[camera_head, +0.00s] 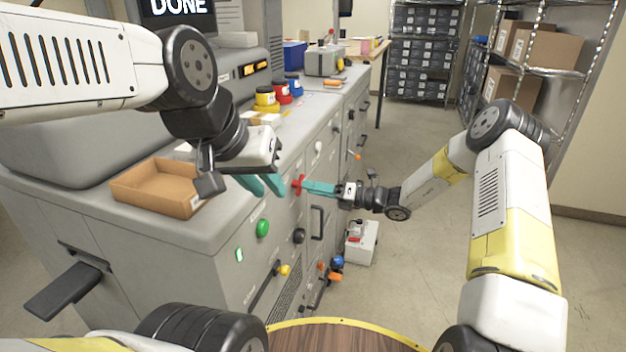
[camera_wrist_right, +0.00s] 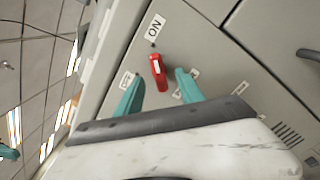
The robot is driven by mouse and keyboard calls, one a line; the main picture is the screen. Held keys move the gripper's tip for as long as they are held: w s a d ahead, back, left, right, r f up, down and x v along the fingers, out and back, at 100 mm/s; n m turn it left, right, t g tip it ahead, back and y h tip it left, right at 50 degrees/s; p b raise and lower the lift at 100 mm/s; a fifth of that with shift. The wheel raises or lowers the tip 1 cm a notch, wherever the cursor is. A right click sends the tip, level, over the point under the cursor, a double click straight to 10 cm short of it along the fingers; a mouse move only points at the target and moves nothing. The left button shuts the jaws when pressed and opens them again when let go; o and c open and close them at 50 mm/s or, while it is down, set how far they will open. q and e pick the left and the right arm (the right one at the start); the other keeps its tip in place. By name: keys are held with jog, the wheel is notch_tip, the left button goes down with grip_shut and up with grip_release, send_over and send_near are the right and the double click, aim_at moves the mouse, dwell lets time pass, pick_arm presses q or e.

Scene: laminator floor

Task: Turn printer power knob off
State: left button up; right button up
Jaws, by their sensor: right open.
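The red power knob (camera_wrist_right: 157,68) is on the grey machine front. In the right wrist view its long axis points toward the ON label (camera_wrist_right: 155,27); an OFF label (camera_wrist_right: 126,80) lies to its left. In the head view the red knob (camera_head: 298,183) shows at the tips of my right gripper (camera_head: 306,187). In the wrist view my right gripper (camera_wrist_right: 160,80) is open, its teal fingers on either side of the knob, with no clear contact. My left gripper (camera_head: 262,186) hangs before the counter edge, its two teal fingers apart and empty.
A green button (camera_head: 263,228), a black knob (camera_head: 299,236) and a yellow knob (camera_head: 284,270) are on the same front. An orange-brown tray (camera_head: 158,188) sits on top. Open floor lies at right, before shelves.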

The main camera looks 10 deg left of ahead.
aim_at(298, 185)
jog(key=shift+w+a, duration=0.15)
jog(key=shift+a, duration=0.6)
jog(key=shift+w+a, duration=0.1)
jog(key=shift+a, duration=0.65)
grip_shut()
jog(key=shift+w+d+n, duration=0.1)
jog(key=shift+w+n, duration=0.05)
jog(key=shift+n, duration=8.85)
